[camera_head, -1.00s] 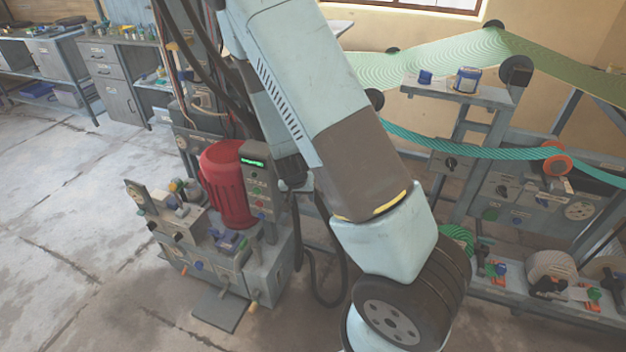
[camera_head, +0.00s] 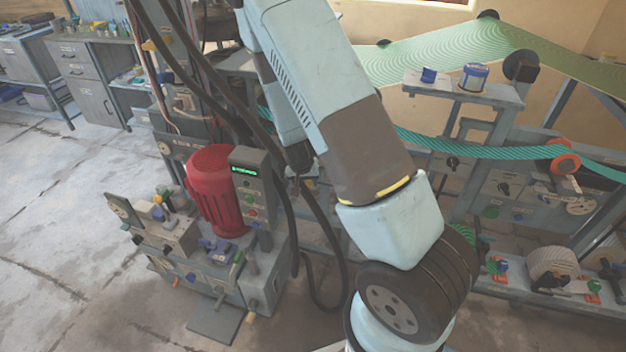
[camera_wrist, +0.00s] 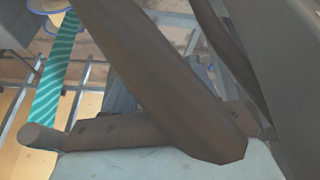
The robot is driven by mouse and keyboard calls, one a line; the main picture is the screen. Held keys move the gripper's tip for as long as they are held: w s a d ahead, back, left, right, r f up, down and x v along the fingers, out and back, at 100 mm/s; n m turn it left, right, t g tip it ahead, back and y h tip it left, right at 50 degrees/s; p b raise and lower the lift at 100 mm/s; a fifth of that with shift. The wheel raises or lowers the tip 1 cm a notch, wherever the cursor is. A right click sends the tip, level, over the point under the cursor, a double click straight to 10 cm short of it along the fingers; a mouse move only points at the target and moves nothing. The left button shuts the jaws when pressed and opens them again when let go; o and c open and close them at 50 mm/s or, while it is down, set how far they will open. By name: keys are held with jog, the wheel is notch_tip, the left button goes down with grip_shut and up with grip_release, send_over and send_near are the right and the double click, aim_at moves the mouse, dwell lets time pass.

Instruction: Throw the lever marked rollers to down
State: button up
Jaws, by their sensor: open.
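I cannot make out the marking "rollers" on any lever, so I cannot tell which lever it is. The grey machine at left (camera_head: 262,287) carries a red motor (camera_head: 212,190), a control box with a green display (camera_head: 250,182) and several small levers and knobs. The frame at right (camera_head: 520,218) also carries knobs and small handles. My gripper (camera_wrist: 258,135) shows in the wrist view as large dark fingers, open, with no object visible between them. In the head view its fingers are hidden below the picture, beyond my arm.
A teal patterned band (camera_head: 470,150) crosses behind my arm and also shows in the wrist view (camera_wrist: 55,85). A green sheet (camera_head: 440,58) runs overhead. Rollers (camera_head: 550,263) sit low at right. Black hoses hang beside my arm. Open floor (camera_head: 60,240) lies at left.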

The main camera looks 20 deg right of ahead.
jog(key=shift+w+d+f, duration=0.3)
jog(key=shift+d+f, duration=0.15)
jog(key=shift+f, duration=0.35)
jog(key=shift+w+d+f, duration=0.25)
jog(key=shift+d+f, duration=0.2)
jog(key=shift+f, duration=0.35)
jog(key=shift+c, duration=0.4)
grip_shut()
